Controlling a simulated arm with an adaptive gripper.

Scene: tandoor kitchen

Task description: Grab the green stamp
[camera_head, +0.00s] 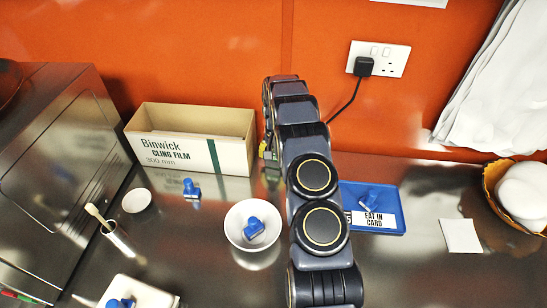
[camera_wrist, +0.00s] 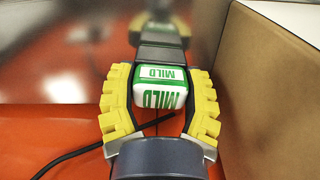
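The green stamp (camera_wrist: 160,88) shows in the wrist view as a small white-and-green block marked "MILD". It sits between the two yellow ribbed fingertips of my gripper (camera_wrist: 161,92). Both fingers close in against its sides, and my gripper looks shut on it. In the head view my gripper (camera_head: 268,156) is at the far end of my arm, just right of the cling film box, mostly hidden behind my arm. The stamp cannot be made out clearly there. Whether it touches the counter is unclear.
The cling film box (camera_head: 179,155) stands close beside my gripper. Blue stamps lie on the counter (camera_head: 191,189), in a white bowl (camera_head: 236,240) and on a blue tray (camera_head: 390,229). A black cable (camera_head: 346,105) hangs from the wall socket behind. A basket (camera_head: 494,190) stands right.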

